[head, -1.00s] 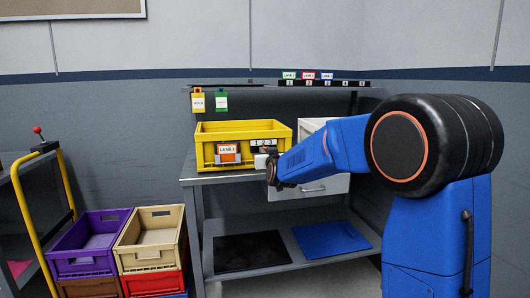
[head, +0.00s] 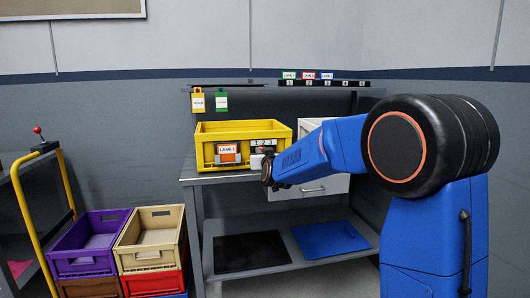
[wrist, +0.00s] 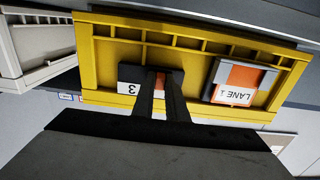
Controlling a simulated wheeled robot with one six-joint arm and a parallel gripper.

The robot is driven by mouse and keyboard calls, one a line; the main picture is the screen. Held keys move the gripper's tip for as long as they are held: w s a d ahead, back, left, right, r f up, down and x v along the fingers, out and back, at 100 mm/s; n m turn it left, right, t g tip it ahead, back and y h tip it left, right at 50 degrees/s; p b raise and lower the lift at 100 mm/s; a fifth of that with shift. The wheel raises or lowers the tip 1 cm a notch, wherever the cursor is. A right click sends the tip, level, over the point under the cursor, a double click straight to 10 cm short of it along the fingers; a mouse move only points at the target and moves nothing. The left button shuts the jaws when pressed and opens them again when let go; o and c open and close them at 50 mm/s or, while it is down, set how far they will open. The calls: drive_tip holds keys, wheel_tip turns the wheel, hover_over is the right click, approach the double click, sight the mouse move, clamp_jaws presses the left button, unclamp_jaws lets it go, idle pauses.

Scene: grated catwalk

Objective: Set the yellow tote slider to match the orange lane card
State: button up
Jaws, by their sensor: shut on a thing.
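The yellow tote (head: 282,132) stands on the metal bench, its front facing me. On its front is the orange lane card (head: 228,148), which seems to read LANE 1; it shows upside down in the wrist view (wrist: 240,76). Beside it is the white number strip of the slider (wrist: 128,88), with a 3 visible at one end. My gripper (wrist: 163,92) is shut on the slider's tab (wrist: 160,79), a small orange piece between the fingertips.
A white bin (head: 310,126) stands right of the tote, partly behind my arm. Yellow and green tags (head: 221,101) hang from the shelf above. Small numbered cards (head: 308,76) stand on top. Purple (head: 85,262) and beige (head: 150,257) crates are stacked at lower left.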

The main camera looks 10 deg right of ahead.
drive_tip(key=shift+a, duration=0.75)
idle(0.6)
drive_tip(key=o, duration=0.6)
drive_tip(key=s, duration=0.7)
idle(0.3)
